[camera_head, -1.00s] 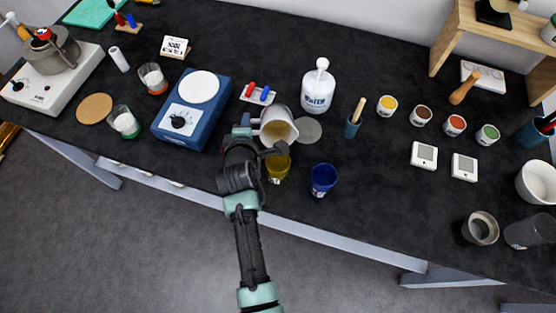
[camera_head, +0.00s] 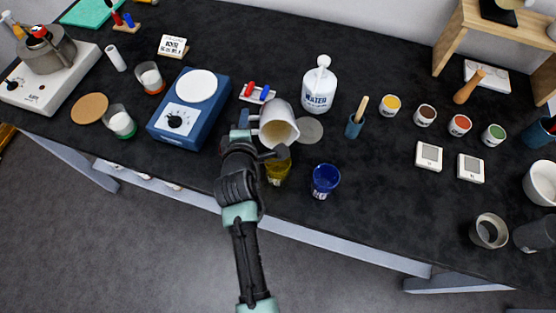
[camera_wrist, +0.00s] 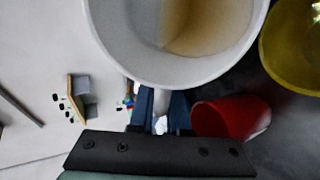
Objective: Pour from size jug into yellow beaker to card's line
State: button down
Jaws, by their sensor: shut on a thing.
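The size jug (camera_head: 271,108), pale grey-white, is tilted with its mouth toward the yellow beaker. Amber liquid shows inside it in the wrist view (camera_wrist: 110,45). My gripper (camera_wrist: 162,112) is shut on the jug's handle; the head view shows my gripper (camera_head: 243,132) at the jug's left. The yellow beaker (camera_head: 277,174) stands just in front of and below the jug's mouth, partly hidden by my wrist. In the wrist view the beaker (camera_wrist: 297,48) is at the upper right. Its level and any falling stream cannot be made out. The card (camera_head: 172,46) stands at the back left, its writing too small to read.
A blue beaker (camera_head: 325,180) stands close right of the yellow one. A blue hotplate (camera_head: 188,120) is left of my gripper, and a water bottle (camera_head: 320,92) behind right. A grey disc (camera_head: 309,131) lies beside the jug. Bare tabletop lies right of the blue beaker.

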jog(key=shift+r+t+b, duration=0.2)
jog(key=shift+t+b, duration=0.2)
jog(key=shift+b, duration=0.4)
jog(key=shift+r, duration=0.1)
jog(key=shift+s+d+b, duration=0.1)
jog(key=shift+s+b, duration=0.25)
jog(key=shift+w+r+t+b, duration=0.15)
jog(key=shift+t+b, duration=0.15)
jog(key=shift+b, duration=0.2)
dwell(0.3)
jog(key=shift+r+t+b, duration=0.4)
jog(key=shift+t+b, duration=0.3)
jog(key=shift+b, duration=0.9)
